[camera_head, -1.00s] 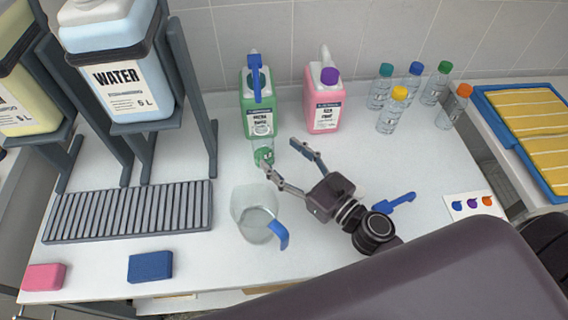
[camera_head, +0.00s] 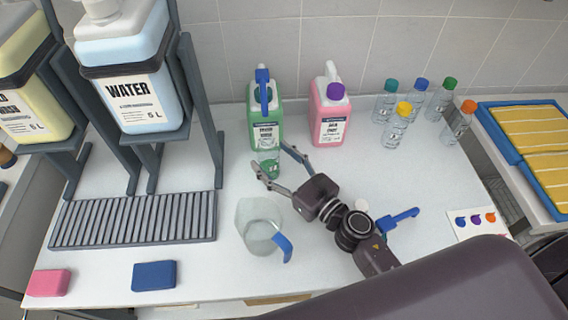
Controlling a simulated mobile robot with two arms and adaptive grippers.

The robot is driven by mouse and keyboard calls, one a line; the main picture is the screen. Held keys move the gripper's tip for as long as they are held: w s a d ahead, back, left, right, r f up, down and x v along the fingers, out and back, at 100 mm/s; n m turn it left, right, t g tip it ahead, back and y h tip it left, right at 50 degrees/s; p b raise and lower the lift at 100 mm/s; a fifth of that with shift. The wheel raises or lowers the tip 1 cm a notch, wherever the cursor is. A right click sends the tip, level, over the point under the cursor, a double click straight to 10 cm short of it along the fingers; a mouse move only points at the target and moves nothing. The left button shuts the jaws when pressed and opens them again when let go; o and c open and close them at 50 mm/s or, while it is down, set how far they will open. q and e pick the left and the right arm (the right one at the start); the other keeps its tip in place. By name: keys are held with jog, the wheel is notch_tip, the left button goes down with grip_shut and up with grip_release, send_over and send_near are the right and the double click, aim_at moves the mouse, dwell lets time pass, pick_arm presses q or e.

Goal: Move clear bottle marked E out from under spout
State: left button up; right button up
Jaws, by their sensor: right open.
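A small clear bottle (camera_head: 268,161) with green liquid low in it stands upright in front of the green jug (camera_head: 265,118), below its blue pump spout (camera_head: 263,82). I cannot read a letter on the bottle. My right gripper (camera_head: 270,160) is open, with one finger to the left of the bottle and the other to its right. The fingers look spread around it; I cannot tell whether either touches it. My left gripper is not in view.
A clear pitcher (camera_head: 258,232) with a blue handle stands just in front of my right gripper. A pink jug (camera_head: 330,115) stands right of the green one. Several capped clear bottles (camera_head: 397,122) stand at the back right. A blue tool (camera_head: 400,219) lies beside my wrist.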

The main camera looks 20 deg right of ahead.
jog(key=shift+x, duration=1.15)
jog(key=shift+c, duration=0.3)
jog(key=c, duration=1.3)
